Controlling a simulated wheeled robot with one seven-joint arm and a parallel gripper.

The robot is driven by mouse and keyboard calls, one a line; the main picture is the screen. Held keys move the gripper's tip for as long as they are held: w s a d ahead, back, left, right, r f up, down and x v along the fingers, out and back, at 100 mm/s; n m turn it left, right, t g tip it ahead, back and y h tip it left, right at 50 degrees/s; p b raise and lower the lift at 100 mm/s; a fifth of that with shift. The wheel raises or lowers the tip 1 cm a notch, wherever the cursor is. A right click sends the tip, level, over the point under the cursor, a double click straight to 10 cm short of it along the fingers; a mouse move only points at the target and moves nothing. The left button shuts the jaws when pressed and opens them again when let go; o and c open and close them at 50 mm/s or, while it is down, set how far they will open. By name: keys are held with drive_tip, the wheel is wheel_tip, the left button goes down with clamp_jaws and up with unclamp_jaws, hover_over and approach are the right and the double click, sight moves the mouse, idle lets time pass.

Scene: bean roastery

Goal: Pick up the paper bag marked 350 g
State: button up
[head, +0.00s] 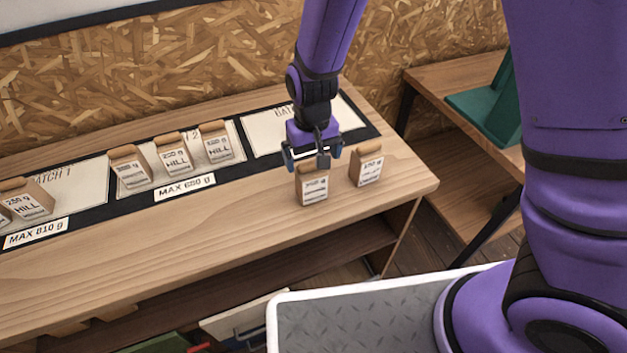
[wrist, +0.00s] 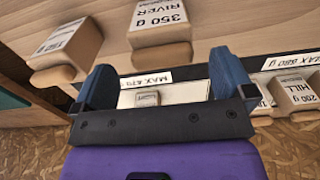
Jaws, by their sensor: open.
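The paper bag marked 350 g (wrist: 160,22), with RIVER below the weight, shows at the top middle of the wrist view. In the head view it is the bag (head: 312,186) standing near the front right of the wooden bench, its print hard to read there. My gripper (head: 313,157) is open, with nothing between its fingers. It is just behind and above this bag in the head view. In the wrist view the bag lies beyond the spread blue fingers (wrist: 163,82), apart from them.
A second bag (head: 368,169) stands close by on the right; its weight is unclear. Several HILL bags (head: 173,156) stand on pale batch panels to the left, by the MAX 680 g label (head: 185,188). A side table (head: 440,80) with a green object stands at right.

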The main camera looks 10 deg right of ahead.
sight(311, 172)
drive_tip(key=shift+w+a+f, duration=0.1)
drive_tip(key=shift+w+f, duration=0.05)
drive_tip(key=shift+f, duration=2.85)
drive_tip(key=shift+c, duration=0.5)
drive_tip(key=c, duration=1)
